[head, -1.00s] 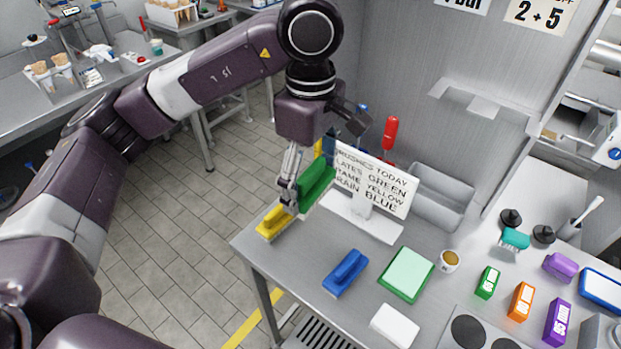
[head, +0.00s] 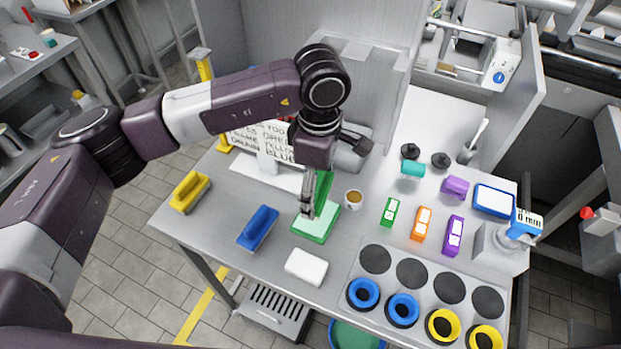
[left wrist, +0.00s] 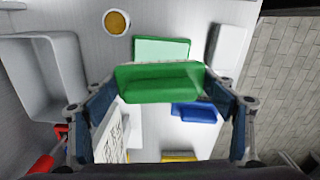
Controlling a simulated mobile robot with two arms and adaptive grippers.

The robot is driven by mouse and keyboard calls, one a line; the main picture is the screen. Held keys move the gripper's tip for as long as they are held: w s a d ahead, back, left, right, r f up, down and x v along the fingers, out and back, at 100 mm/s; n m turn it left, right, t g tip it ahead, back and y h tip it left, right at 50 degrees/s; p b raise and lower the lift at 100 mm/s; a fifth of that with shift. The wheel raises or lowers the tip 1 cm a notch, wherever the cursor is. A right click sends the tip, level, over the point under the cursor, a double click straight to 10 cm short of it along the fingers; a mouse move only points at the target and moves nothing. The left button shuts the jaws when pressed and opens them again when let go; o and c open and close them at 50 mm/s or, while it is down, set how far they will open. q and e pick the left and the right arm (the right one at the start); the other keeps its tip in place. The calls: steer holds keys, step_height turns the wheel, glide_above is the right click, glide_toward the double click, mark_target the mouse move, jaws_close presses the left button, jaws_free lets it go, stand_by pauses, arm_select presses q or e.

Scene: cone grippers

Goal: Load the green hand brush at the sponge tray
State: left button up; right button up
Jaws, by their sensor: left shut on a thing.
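The green hand brush (head: 324,188) is held in my left gripper (head: 311,203), which is shut on it. In the left wrist view the brush (left wrist: 160,82) spans the space between the two fingers. The sponge tray (head: 305,233), green with a pale green pad, lies on the steel table just below the brush. In the left wrist view the tray (left wrist: 162,42) shows just beyond the brush. The gap between brush and tray is hard to judge, and the gripper hides part of the brush in the head view. My right gripper is not in view.
A blue brush (head: 258,228) and a yellow brush (head: 190,191) lie left of the tray. A white block (head: 306,267) is in front, and a cup (head: 354,198) stands close right. A lettered sign (head: 272,150) stands behind, partly hidden by my arm.

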mark_target(317, 205)
arm_select(q)
steer(key=shift+a+f, duration=0.1)
steer(key=shift+f, duration=0.65)
step_height(317, 205, down, 3)
steer(key=shift+r+b, duration=0.15)
steer(key=shift+b, duration=0.3)
steer(key=shift+f, duration=0.65)
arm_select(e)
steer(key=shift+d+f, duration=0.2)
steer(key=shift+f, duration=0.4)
arm_select(q)
steer(key=shift+f+b, duration=0.15)
steer(key=shift+b, duration=0.15)
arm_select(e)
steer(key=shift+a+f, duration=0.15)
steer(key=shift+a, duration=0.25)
arm_select(q)
steer(key=shift+f+b, duration=0.25)
steer(key=shift+b, duration=0.05)
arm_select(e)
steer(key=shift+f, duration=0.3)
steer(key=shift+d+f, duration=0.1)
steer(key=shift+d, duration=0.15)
arm_select(q)
steer(key=shift+s+f+b, duration=0.1)
steer(key=shift+f+b, duration=0.1)
steer(key=shift+b, duration=0.35)
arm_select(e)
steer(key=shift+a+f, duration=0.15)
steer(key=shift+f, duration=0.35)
